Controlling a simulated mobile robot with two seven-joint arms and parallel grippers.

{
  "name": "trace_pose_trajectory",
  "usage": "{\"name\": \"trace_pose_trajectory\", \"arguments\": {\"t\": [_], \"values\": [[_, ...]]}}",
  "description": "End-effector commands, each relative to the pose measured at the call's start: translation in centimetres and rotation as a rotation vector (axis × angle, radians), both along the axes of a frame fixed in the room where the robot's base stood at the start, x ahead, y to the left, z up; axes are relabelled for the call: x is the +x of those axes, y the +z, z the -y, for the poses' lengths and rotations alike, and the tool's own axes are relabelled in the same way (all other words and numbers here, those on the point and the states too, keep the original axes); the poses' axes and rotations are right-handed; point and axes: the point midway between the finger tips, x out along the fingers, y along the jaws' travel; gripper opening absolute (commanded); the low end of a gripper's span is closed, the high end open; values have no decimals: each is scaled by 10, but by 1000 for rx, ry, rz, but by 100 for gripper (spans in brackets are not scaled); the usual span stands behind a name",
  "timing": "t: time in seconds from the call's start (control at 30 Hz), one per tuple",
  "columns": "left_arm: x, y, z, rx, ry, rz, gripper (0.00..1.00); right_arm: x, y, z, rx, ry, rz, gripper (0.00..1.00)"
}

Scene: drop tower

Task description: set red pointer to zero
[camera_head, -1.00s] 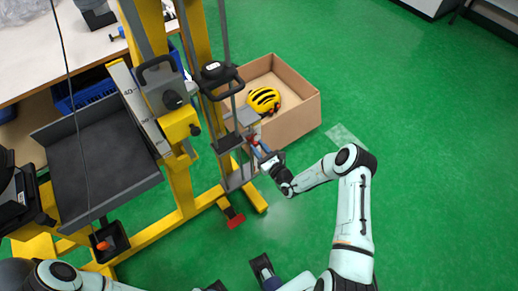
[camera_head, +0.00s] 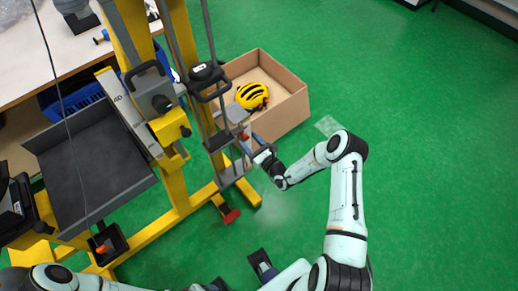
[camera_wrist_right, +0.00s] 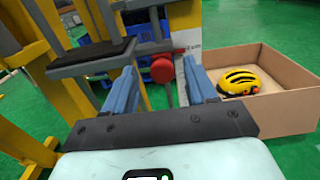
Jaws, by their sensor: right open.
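The red pointer shows as a round red part (camera_wrist_right: 162,69) in the right wrist view, in front of a thin upright rod. In the head view it is a small red spot (camera_head: 245,135) low on the yellow tower. My right gripper (camera_head: 248,143) reaches the tower's lower carriage from the right. In the right wrist view its two blue fingers (camera_wrist_right: 161,85) are spread and empty. The red part appears between them, beyond the tips; I cannot tell if they touch it. The pointer's reading is not legible.
A cardboard box (camera_head: 288,110) with a yellow helmet (camera_head: 252,95) stands behind the tower. Grey carriage plates (camera_wrist_right: 95,62) and yellow posts crowd the left of the gripper. A dark tray (camera_head: 85,170) is at the left. Green floor is clear at the right.

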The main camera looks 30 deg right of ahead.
Motion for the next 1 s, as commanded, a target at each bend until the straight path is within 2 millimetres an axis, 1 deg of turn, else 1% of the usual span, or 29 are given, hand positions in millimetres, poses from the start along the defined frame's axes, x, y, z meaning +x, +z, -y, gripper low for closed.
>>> {"name": "trace_pose_trajectory", "arguments": {"t": [0.17, 0.4, 0.53, 0.7, 1.0], "values": [[0, 1, 0, 0, 0, 1, 63, -33, 0, 5, 0, -5, -3, 56], [0, 1, 0, 0, 0, 1, 63, -87, 0, 10, 0, -7, 1, 56], [0, 1, 0, 0, 0, 1, 63, -108, 1, 11, -1, -8, 3, 56], [0, 0, 0, 0, 0, 0, 63, -123, 2, 13, -2, -7, 6, 56], [0, 0, 0, 0, 0, 0, 63, -126, 2, 13, -2, -6, 7, 56]]}}
